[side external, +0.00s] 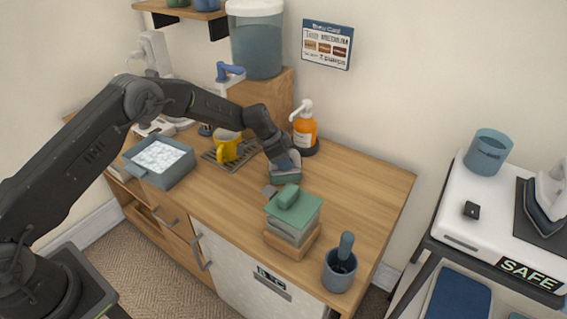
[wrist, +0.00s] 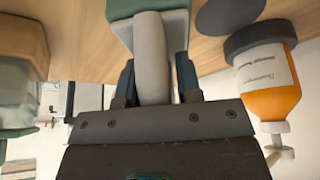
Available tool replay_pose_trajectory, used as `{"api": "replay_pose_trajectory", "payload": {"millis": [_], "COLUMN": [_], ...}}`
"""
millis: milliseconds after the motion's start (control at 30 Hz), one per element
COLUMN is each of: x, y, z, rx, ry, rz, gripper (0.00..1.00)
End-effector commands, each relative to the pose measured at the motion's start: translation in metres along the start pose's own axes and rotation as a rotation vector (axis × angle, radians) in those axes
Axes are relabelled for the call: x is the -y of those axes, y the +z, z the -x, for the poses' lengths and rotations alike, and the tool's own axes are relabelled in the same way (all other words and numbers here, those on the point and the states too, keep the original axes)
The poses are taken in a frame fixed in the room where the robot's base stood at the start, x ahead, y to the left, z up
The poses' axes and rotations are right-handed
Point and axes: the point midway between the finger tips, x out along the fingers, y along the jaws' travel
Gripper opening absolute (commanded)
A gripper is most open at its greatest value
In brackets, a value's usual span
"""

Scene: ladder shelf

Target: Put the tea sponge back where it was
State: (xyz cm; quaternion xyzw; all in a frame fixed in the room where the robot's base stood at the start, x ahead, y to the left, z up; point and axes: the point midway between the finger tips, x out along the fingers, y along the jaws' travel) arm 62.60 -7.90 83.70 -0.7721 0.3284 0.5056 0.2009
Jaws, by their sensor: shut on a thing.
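My gripper (wrist: 154,85) is shut on a block with a rounded grey handle (wrist: 152,50), its fingers on either side of the handle. The block has pale sides and a green part (wrist: 122,9); in the side view the green block (side external: 286,177) is just below my gripper (side external: 284,164), at or close to the counter top. I cannot tell if it touches the wood. A second green block (side external: 288,196) lies on a stack of folded green cloths (side external: 307,208). I cannot tell from looks alone which green block is the tea sponge.
An orange pump bottle (side external: 304,129) stands close behind the held block. A yellow mug (side external: 227,146) is on a dark rack to the left, beyond it a blue-grey basin (side external: 170,180) of suds. A grey cup (side external: 340,272) stands at the front right.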

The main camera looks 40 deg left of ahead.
Motion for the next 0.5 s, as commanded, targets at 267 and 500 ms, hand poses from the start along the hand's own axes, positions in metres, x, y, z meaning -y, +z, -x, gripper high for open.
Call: {"api": "replay_pose_trajectory", "payload": {"millis": [267, 500], "x": [0.0006, 0.0006], "y": [0.0049, 0.0064], "z": [-0.0113, -0.014], "rx": [-0.001, -0.001], "ry": [-0.001, -0.001], "rz": [-0.002, -0.001], "gripper": [0.0, 0.37]}}
